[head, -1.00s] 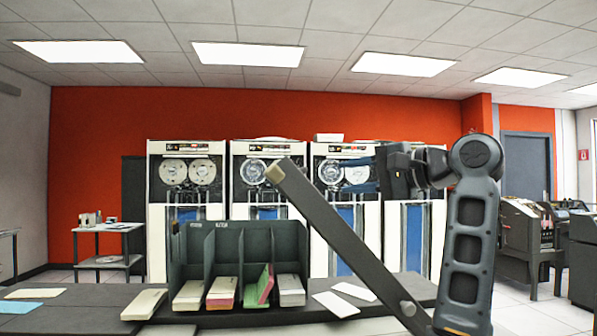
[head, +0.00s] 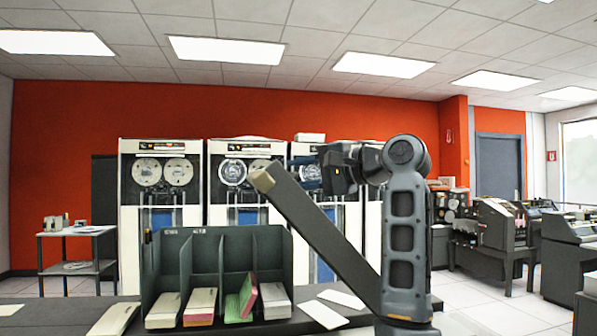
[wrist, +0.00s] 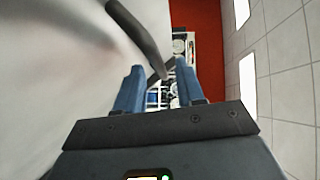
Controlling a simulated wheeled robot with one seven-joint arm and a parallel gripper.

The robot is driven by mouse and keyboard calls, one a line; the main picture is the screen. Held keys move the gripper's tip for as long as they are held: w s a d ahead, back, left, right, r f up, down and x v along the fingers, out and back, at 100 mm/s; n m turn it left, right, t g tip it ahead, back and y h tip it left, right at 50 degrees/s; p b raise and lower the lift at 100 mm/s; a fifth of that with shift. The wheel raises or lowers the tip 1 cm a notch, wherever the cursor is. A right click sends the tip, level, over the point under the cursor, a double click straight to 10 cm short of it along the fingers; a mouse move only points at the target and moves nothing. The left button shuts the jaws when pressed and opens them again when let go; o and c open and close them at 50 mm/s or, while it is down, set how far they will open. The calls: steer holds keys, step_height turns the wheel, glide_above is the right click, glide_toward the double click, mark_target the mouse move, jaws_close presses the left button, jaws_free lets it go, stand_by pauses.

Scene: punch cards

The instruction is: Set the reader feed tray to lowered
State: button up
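My gripper (head: 322,168) is raised in front of the tape cabinets in the head view, pointing left. In the wrist view its two blue fingers (wrist: 160,80) stand apart with nothing gripped between them. At the right of the head view, dark grey card machines (head: 496,226) stand on the floor, well away from my gripper. I cannot tell from here which of them has the reader feed tray, or how the tray is set. No feed tray shows in the wrist view.
A dark sorting rack (head: 215,262) with card decks stands on the dark counter (head: 270,326) in front of me. White tape cabinets (head: 160,215) line the orange wall. A small side table (head: 75,250) stands at left. Open tiled floor (head: 490,302) lies at right.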

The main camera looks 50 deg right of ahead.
steer(key=shift+w, duration=0.35)
steer(key=shift+a, duration=0.1)
steer(key=shift+c, duration=0.4)
jaws_close()
steer(key=shift+f, duration=0.1)
